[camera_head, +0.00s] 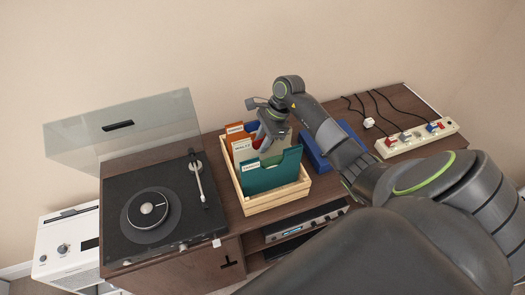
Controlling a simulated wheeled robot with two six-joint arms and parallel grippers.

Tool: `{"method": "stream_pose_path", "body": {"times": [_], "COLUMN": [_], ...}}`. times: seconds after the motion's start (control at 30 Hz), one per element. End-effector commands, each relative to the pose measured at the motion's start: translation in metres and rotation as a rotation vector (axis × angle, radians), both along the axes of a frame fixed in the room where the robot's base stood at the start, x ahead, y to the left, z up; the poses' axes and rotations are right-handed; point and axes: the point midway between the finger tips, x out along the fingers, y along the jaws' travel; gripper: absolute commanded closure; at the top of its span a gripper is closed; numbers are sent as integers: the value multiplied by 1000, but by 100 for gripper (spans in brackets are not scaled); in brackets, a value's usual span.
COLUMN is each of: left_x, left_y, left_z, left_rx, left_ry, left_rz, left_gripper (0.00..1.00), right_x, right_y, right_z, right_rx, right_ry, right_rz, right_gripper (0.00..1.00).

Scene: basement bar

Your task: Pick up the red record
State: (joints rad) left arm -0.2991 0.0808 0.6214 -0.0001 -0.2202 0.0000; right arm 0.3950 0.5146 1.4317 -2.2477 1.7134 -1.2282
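A light wooden crate (278,201) on the cabinet holds several upright record sleeves with label tabs. A red-orange sleeve (236,138) stands toward the back left of the crate, partly covered by a pale sleeve (243,152). A teal sleeve (270,176) is at the front. My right gripper (261,140) points down over the crate, right of the red-orange sleeve. Its fingertips are small and partly lost among the sleeves, so its opening and any contact are unclear. My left gripper is not in view.
A turntable (126,235) with a raised clear lid (125,128) stands left of the crate. A blue object (315,152) lies right of it, partly behind my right arm. A power strip (417,138) with plugs and cables is at the right. A white device (66,246) stands far left.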

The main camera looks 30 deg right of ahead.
Motion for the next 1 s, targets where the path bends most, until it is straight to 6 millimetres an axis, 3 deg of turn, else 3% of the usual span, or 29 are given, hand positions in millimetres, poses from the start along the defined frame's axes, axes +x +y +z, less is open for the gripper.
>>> {"method": "stream_pose_path", "body": {"times": [0.13,0.33,0.83,1.0], "left_x": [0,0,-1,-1], "left_y": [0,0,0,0], "left_z": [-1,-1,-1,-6], "left_rx": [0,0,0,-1], "left_ry": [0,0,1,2], "left_rz": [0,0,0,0], "left_gripper": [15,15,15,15], "right_x": [0,0,0,1], "right_y": [0,0,-1,-1], "right_z": [0,0,1,10], "right_rx": [0,0,0,-2], "right_ry": [0,0,-1,-3], "right_rz": [0,0,0,0], "right_gripper": [73,99,100,100]}}
